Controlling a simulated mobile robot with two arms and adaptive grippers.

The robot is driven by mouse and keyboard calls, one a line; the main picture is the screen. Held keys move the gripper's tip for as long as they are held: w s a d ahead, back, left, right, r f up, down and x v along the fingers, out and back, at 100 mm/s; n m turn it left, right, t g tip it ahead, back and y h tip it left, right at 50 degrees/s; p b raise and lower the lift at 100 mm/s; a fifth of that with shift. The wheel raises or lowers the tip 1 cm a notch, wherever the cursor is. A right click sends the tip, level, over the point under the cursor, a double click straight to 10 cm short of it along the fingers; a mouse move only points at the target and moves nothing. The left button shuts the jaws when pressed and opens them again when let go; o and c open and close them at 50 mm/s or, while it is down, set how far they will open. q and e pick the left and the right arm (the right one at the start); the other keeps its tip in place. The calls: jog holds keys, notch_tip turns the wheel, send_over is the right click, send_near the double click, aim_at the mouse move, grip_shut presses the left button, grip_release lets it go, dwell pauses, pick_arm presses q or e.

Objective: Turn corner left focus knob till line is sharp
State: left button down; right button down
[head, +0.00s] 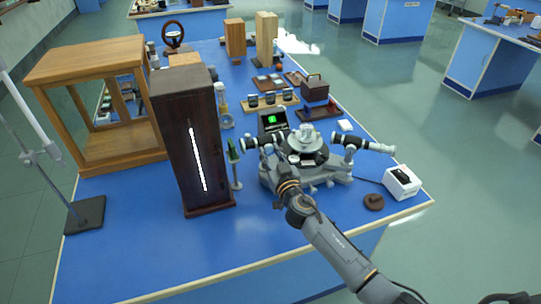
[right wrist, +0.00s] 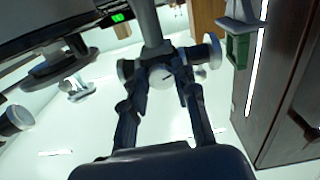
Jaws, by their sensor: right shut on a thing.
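The spectrometer (head: 306,143) stands on the blue bench, with a tube toward the lamp housing on its left and a telescope (head: 362,144) on its right. My right gripper (head: 268,158) reaches in from the lower right to the left tube. In the right wrist view, its fingers (right wrist: 162,75) are shut on a pale round focus knob (right wrist: 160,78) under the tube; the fingers partly cover the knob. A small dark display (head: 272,121) behind the spectrometer shows a green patch, too small to judge for sharpness. My left gripper is out of view.
A tall dark lamp housing (head: 180,110) with a bright slit stands left of the spectrometer. A green piece on a stand (head: 233,155) is between them.

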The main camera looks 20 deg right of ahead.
jog(key=n, duration=0.3)
jog(key=shift+d+n+b, duration=0.1)
jog(key=shift+n+b, duration=0.2)
jog(key=shift+n, duration=0.1)
jog(key=n, duration=0.3)
jog(key=shift+n, duration=0.3)
jog(key=n, duration=0.3)
jog(key=shift+d+r+n, duration=0.1)
jog(key=shift+n, duration=0.2)
jog(key=n, duration=0.3)
jog(key=shift+n, duration=0.3)
jog(key=n, duration=0.3)
jog(key=shift+r+n, duration=0.15)
jog(key=shift+n, duration=0.25)
jog(key=n+p, duration=0.1)
jog(key=n, duration=0.2)
jog(key=shift+n, duration=0.3)
jog(key=n+p, duration=0.1)
jog(key=n, duration=0.3)
jog(key=shift+r, duration=0.1)
jog(key=shift+n+p, duration=0.35)
jog(key=shift+n, duration=1.25)
